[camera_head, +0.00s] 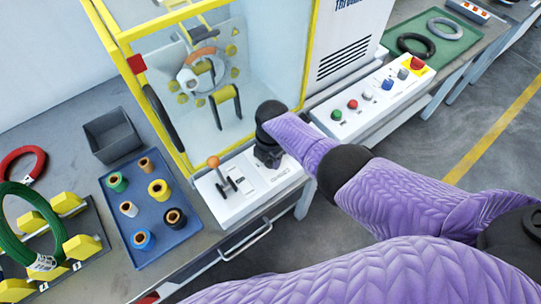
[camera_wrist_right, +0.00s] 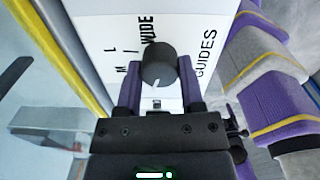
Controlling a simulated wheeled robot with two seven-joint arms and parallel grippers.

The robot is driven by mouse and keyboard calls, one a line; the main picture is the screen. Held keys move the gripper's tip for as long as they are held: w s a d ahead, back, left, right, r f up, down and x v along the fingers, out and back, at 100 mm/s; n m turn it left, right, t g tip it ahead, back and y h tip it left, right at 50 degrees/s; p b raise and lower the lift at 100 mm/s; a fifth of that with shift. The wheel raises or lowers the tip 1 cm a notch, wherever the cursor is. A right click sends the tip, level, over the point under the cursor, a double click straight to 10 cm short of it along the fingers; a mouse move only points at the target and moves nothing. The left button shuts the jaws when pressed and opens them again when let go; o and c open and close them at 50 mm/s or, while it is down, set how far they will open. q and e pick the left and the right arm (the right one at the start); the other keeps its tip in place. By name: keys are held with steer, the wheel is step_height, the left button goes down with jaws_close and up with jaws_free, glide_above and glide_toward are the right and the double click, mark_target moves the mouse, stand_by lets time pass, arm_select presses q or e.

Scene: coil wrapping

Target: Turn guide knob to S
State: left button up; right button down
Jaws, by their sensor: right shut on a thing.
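The guide knob (camera_wrist_right: 158,66) is a round dark knob on a white panel marked GUIDES, in the right wrist view. A short white pointer line on it faces the bottom of that picture, towards my gripper's body. The letters L and M and the word WIDE show beside it; I cannot see an S. My right gripper (camera_wrist_right: 158,82) is shut on the knob, one purple finger on each side. In the head view my right gripper (camera_head: 268,156) is at the white control panel (camera_head: 232,206) and hides the knob. My left gripper is not in view.
An orange-topped lever (camera_head: 213,162) stands left of my right gripper. The yellow-framed machine enclosure (camera_head: 166,120) is close behind. A button box (camera_head: 360,108) is to the right. A blue tray (camera_head: 150,248) of spools and a grey bin (camera_head: 112,137) are to the left.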

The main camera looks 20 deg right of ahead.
steer(key=shift+n, duration=0.4)
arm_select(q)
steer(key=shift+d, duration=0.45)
arm_select(e)
steer(key=shift+c, duration=1.1)
jaws_free()
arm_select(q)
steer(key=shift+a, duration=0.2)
arm_select(e)
steer(key=shift+r, duration=0.2)
step_height(320, 180, up, 9)
steer(key=p, duration=0.6)
steer(key=shift+s, duration=0.1)
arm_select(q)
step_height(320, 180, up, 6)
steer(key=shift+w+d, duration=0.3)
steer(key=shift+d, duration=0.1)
arm_select(e)
steer(key=shift+r, duration=0.2)
